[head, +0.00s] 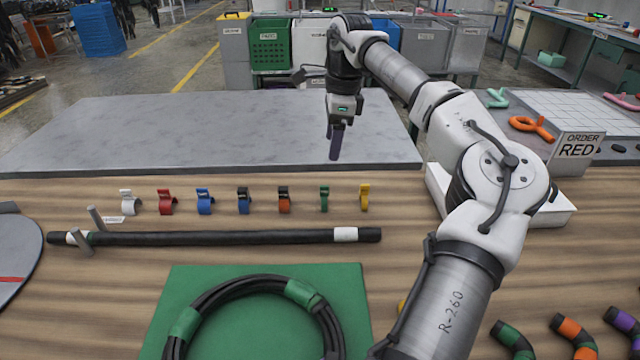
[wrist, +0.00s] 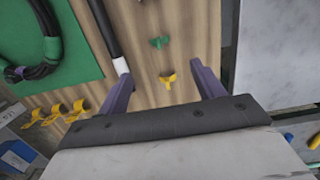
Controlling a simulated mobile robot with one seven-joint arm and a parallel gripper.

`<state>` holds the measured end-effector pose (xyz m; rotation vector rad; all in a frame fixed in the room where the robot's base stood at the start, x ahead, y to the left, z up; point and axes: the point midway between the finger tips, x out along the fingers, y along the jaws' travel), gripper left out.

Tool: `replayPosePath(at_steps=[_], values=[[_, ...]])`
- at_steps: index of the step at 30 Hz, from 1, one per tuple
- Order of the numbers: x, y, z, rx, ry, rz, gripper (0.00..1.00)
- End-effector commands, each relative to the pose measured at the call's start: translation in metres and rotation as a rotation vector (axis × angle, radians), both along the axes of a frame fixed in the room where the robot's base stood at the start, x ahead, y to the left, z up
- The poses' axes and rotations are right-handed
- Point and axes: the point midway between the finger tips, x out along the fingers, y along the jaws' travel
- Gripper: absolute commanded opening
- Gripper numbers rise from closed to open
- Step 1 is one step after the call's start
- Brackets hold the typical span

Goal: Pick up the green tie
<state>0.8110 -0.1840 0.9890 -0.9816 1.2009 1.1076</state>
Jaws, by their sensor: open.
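The green tie (head: 324,198) stands upright in a row of coloured ties on the wooden bench, between the black-and-orange tie (head: 284,199) and the yellow tie (head: 364,197). In the wrist view the green tie (wrist: 159,42) lies beyond the fingertips. The yellow tie (wrist: 167,80) appears between the fingers there. My gripper (head: 335,157) is open and empty, with purple fingers pointing down. It is above the bench, behind the row, and apart from the ties. It also shows in the wrist view (wrist: 158,68).
A black hose (head: 220,237) with a white band lies in front of the row. A coiled hose (head: 255,285) with green wraps lies on a green mat (head: 190,285). A grey slab (head: 180,130) lies behind the row. An "ORDER RED" sign (head: 578,147) stands right.

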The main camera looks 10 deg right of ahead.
Motion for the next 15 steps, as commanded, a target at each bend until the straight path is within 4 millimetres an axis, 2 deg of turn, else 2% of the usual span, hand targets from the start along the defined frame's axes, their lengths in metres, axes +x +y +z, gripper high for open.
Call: replayPosePath(at_steps=[9,15], values=[[0.000,0.007,-0.056,0.002,0.004,0.001,0.67],[0.001,0.010,-0.080,0.000,0.002,0.000,0.67]])
